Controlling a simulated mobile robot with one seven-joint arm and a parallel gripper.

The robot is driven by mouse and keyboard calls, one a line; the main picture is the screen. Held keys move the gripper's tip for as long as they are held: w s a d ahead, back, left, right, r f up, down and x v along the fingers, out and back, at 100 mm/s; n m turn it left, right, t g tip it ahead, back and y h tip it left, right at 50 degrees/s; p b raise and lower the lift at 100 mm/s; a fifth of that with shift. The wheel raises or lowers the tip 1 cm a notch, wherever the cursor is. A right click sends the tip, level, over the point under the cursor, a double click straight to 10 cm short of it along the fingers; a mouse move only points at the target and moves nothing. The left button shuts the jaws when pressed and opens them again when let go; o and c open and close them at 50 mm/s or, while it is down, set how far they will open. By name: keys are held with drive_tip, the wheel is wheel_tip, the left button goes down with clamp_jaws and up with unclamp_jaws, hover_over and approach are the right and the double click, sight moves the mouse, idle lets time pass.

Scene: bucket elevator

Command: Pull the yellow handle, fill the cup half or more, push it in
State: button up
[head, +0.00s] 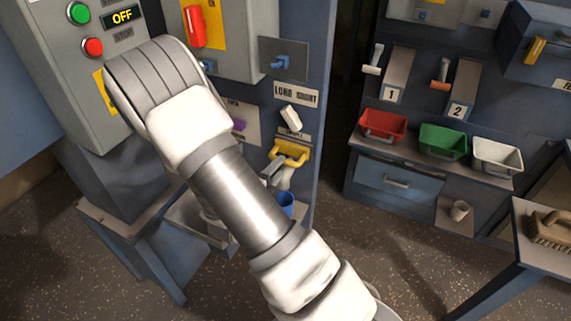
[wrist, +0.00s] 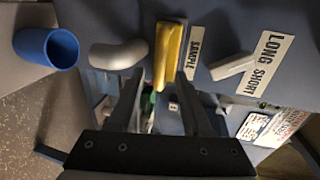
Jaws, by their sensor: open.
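The yellow handle (head: 292,150) is on the blue machine panel by the SAMPLE label. In the wrist view the yellow handle (wrist: 169,52) lies ahead, its near end between my fingertips in the picture. My gripper (wrist: 159,76) is open with nothing held; I cannot tell whether a finger touches the handle. In the head view my gripper (head: 272,172) is partly hidden by my arm. A pale curved spout (wrist: 118,55) is beside the handle. The blue cup (head: 287,203) is below the spout, partly hidden by my arm; it also shows in the wrist view (wrist: 40,50).
The display (head: 122,15) reads OFF. Red (head: 382,125), green (head: 443,141) and white (head: 497,156) bins stand right. A brush (head: 550,228) lies on the right table. Floor between is clear.

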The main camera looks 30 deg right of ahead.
sight(284, 163)
drive_tip(key=x, duration=0.5)
drive_tip(key=shift+b, duration=0.35)
clamp_jaws()
idle(1.1)
